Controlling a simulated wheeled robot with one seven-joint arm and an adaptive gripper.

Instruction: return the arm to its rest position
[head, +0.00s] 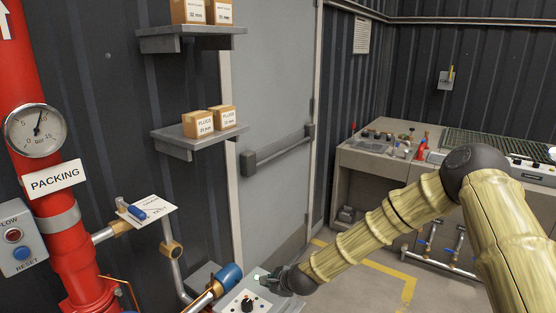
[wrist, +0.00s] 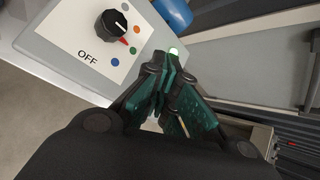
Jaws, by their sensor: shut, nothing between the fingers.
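My arm (head: 385,225) reaches from the right side of the head view down to the lower middle. My gripper (head: 262,279) is at its end, beside a grey control box (head: 232,302) with a black rotary knob (head: 247,304). In the wrist view my gripper (wrist: 168,66) has its dark green fingers together and holds nothing. The box's white panel (wrist: 75,40) shows the black knob (wrist: 119,25), coloured dots and the word OFF.
A red pipe (head: 35,90) with a gauge (head: 35,130) stands at left. A blue-ended pipe (head: 228,277) is next to the box. Wall shelves (head: 195,138) hold cartons. A grey door (head: 270,100) is behind. A workbench (head: 365,160) stands behind my arm.

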